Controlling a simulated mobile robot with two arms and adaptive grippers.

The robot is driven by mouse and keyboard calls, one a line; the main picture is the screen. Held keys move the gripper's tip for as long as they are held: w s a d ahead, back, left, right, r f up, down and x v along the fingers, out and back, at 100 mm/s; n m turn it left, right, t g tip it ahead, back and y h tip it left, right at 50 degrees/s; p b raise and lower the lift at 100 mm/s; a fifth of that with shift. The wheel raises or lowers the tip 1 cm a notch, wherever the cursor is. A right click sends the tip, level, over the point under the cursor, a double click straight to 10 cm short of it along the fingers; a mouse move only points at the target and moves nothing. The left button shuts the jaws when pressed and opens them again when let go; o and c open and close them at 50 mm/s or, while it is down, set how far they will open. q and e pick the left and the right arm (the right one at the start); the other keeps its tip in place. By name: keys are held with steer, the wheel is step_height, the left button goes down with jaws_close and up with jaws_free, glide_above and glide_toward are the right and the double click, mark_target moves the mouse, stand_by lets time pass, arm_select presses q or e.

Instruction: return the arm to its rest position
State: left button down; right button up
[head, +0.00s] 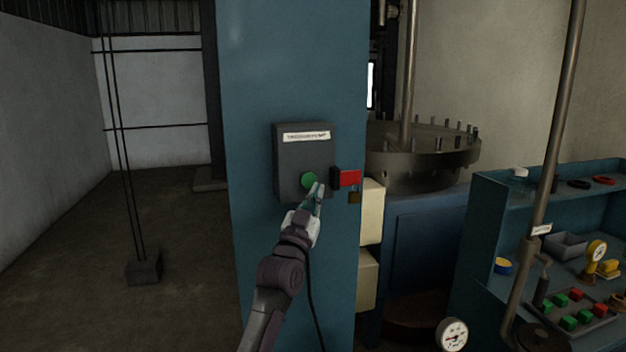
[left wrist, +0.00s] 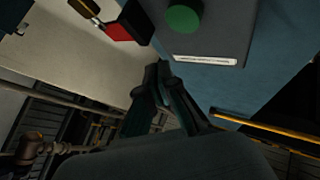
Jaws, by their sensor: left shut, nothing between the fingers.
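My left gripper (head: 318,190) is shut and empty. Its fingertips are just below and right of a round green button (head: 309,180) on a dark grey control box (head: 290,156). I cannot tell whether the fingertips touch the box. The wrist view shows the closed fingers (left wrist: 162,72) close to the box (left wrist: 222,22), with the green button (left wrist: 185,18) beyond them. My arm reaches up from the bottom of the head view. My right gripper is not in view.
The box is on a blue column (head: 255,80). A red block (head: 349,178) and a padlock (head: 354,197) are beside it. Open floor (head: 180,290) lies left.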

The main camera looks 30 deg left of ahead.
arm_select(q)
steer(key=s+d+f+m+g+h, duration=0.1)
steer(key=s+d+f+g+h, duration=0.25)
steer(key=f, duration=0.65)
steer(key=s+d+f+m+g, duration=0.1)
steer(key=s+d+f+g, duration=0.2)
steer(key=s+d+f, duration=0.45)
steer(key=s+d+f+m+g+h, duration=0.1)
steer(key=s+d+f+g+h, duration=0.15)
steer(key=f, duration=0.95)
steer(key=s+d+f+g, duration=0.2)
steer(key=s+f+g, duration=0.15)
steer(key=s, duration=0.55)
steer(key=s+d+f+n+g, duration=0.1)
steer(key=s+d+f+g, duration=0.25)
steer(key=s, duration=0.55)
steer(key=s+d+f+g, duration=0.2)
steer(key=s+f+g, duration=0.15)
steer(key=s, duration=0.55)
steer(key=s+f+g+b, duration=0.1)
steer(key=s+f+g, duration=0.15)
steer(key=f, duration=2.85)
steer(key=s+a+f+y, duration=0.1)
steer(key=s+a+f, duration=0.2)
steer(key=s+f, duration=1)
steer(key=s+b, duration=0.1)
steer(key=s, duration=0.2)
steer(key=shift+a+f, duration=0.2)
steer(key=shift+f, duration=0.2)
